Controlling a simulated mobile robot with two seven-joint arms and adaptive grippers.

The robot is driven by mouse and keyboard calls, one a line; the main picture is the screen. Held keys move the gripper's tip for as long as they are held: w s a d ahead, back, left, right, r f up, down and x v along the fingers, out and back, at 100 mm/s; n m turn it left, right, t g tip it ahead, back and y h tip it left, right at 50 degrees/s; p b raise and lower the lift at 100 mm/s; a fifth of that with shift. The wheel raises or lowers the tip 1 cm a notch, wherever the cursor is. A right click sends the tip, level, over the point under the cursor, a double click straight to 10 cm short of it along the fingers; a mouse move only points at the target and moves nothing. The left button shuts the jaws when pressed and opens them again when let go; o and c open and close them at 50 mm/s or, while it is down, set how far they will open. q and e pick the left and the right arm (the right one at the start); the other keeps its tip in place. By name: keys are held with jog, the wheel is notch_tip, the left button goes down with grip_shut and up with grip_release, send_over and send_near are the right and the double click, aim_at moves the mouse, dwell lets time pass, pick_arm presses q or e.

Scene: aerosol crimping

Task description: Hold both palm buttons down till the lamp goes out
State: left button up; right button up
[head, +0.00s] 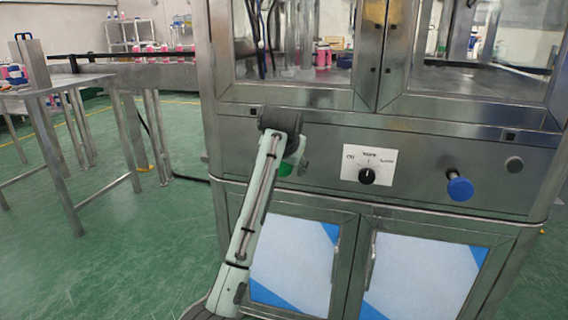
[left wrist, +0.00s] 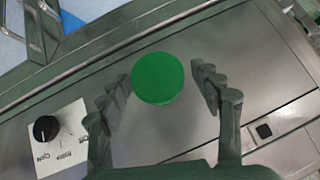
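A green palm button (head: 285,168) sits on the machine's front panel, mostly hidden behind my left arm in the head view. In the left wrist view the green button (left wrist: 157,78) shows whole as a round disc. My left gripper (left wrist: 162,82) is open, with its fingers on either side of the green button; I cannot tell whether they touch it. A blue palm button (head: 460,189) stands out from the panel at the right, with nothing on it. My right gripper is in neither view. I cannot make out a lit lamp.
A selector knob (head: 367,176) on a white plate lies between the buttons. A small grey round fitting (head: 514,164) is at the panel's right. Doors with blue and white panels (head: 295,262) are below. A steel table (head: 62,82) stands at the left.

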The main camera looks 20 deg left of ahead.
pick_arm(q)
jog(key=c, duration=1.1)
jog(key=shift+o, duration=0.2)
